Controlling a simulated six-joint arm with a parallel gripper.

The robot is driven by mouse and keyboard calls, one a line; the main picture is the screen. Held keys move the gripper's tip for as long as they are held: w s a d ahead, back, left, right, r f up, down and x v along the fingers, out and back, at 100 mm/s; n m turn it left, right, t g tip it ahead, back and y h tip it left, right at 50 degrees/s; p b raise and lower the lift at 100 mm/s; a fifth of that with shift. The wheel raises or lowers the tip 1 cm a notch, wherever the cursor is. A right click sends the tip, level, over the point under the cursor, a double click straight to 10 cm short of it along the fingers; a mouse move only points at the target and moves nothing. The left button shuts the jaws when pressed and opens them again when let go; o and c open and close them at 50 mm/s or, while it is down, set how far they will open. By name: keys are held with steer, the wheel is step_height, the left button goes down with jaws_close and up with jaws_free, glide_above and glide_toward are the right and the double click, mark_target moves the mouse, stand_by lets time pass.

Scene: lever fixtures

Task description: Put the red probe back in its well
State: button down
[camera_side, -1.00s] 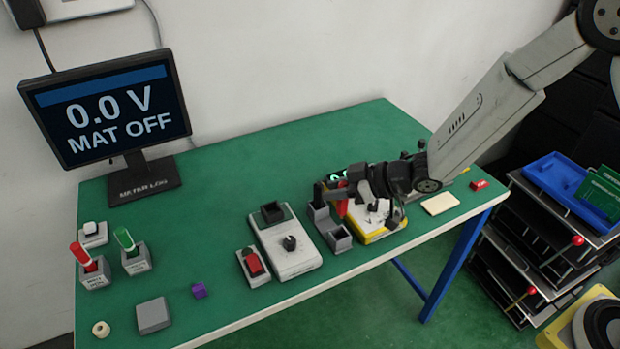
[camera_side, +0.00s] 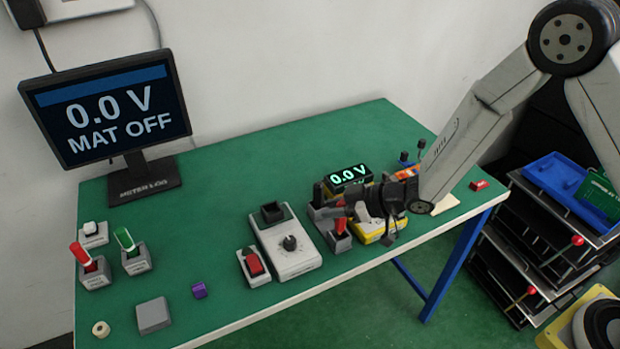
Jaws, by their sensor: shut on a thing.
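My gripper (camera_side: 343,210) is shut on the red probe (camera_side: 340,225) at the front of the yellow meter. The red probe stands roughly upright, its lower end at the front grey well (camera_side: 341,245). I cannot tell how deep it sits, as the gripper covers its upper part. A black probe (camera_side: 318,194) stands in the rear well (camera_side: 316,213) beside it. The yellow and white meter (camera_side: 375,236) is partly hidden behind my gripper; its display (camera_side: 348,177) reads 0.0 V.
A white box with a knob (camera_side: 288,258) and a red switch (camera_side: 255,265) stand left of the wells. Red and green levers (camera_side: 80,254) (camera_side: 124,240) stand at far left. A monitor (camera_side: 105,110) reads 0.0 V, MAT OFF.

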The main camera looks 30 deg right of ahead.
steer(key=shift+f, duration=1.35)
steer(key=shift+f, duration=0.15)
steer(key=shift+c, duration=2.3)
jaws_free()
steer(key=shift+r, duration=0.2)
steer(key=v, duration=1.2)
steer(key=shift+d+f, duration=0.1)
